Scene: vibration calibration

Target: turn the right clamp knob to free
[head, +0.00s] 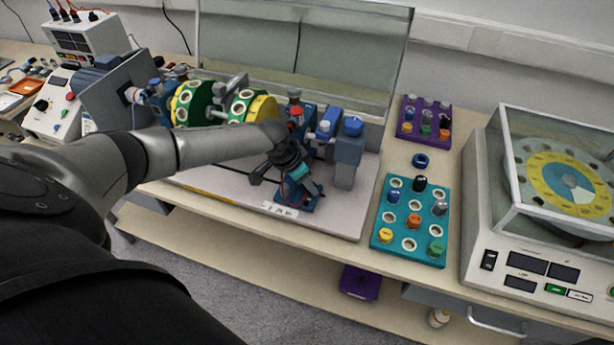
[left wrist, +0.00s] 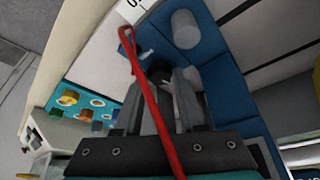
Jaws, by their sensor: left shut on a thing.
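A blue clamp block (head: 298,197) stands at the front of the pale machine bed, by a small white label plate. My left gripper (head: 312,188) reaches down to it from above and hides most of it. In the left wrist view its two grey fingers (left wrist: 162,82) are closed in on a small dark part against blue body parts. I take this part to be the right clamp knob; the fingers mostly hide it, and its turn position cannot be read. A red strip (left wrist: 150,90) crosses in front of the fingers. My right gripper is in neither view.
Green and yellow discs (head: 247,107) sit on a shaft behind my arm. A grey post with a blue cap (head: 352,127) stands close right of the gripper. A teal tray (head: 397,246) of knobs and a glass-covered instrument (head: 520,262) are further right. A glass shield (head: 345,60) stands behind.

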